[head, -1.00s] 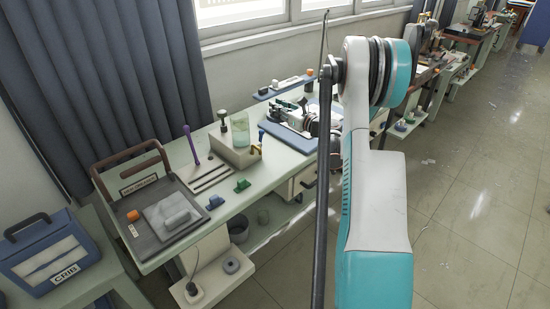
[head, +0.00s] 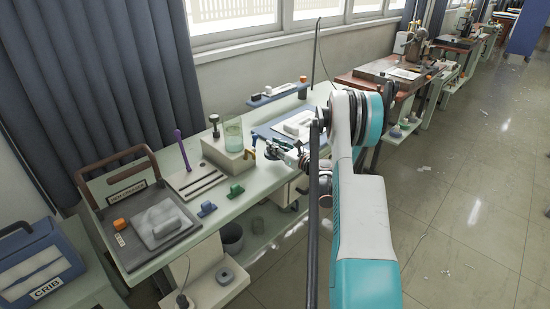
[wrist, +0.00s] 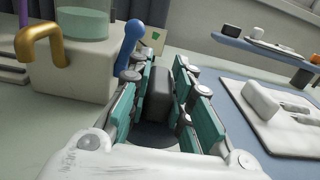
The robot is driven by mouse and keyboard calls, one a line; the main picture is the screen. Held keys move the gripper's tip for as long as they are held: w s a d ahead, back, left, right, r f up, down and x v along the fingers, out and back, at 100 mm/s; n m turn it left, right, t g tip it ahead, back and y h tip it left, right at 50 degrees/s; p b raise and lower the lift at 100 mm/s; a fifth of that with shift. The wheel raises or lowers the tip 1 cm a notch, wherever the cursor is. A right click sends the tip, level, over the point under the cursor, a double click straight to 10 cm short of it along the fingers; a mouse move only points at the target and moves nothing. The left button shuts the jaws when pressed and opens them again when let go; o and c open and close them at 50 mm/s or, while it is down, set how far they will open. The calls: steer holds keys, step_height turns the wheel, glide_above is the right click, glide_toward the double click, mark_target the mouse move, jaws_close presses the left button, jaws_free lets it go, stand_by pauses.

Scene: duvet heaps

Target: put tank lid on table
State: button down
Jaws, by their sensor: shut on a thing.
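My gripper (head: 272,151) hangs over the pale green table (head: 258,176), right of the glass tank. In the wrist view its teal fingers (wrist: 160,78) are closed around a dark grey rounded piece, which appears to be the tank lid (wrist: 158,98). The fingers and the view from above hide much of its shape. The clear tank (head: 233,134) with greenish liquid stands on a beige block, its top uncovered. It also shows at the upper left of the wrist view (wrist: 84,22).
A blue mat (wrist: 232,92) with a white piece lies to the gripper's right, below a raised blue shelf (head: 279,93). A brass hook (wrist: 40,42) and a blue-knobbed lever (wrist: 132,38) stand close to its left. A grey tray (head: 125,232) sits at the table's near end.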

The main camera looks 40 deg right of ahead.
steer(key=shift+f+b, duration=0.7)
steer(key=shift+f, duration=1.35)
steer(key=shift+f, duration=0.1)
steer(key=c, duration=1.4)
jaws_free()
steer(key=shift+c, duration=0.2)
steer(key=shift+s, duration=0.3)
steer(key=s+p, duration=0.1)
steer(key=s, duration=1)
steer(key=shift+s+d, duration=0.2)
steer(key=shift+d, duration=0.25)
steer(key=shift+p, duration=0.3)
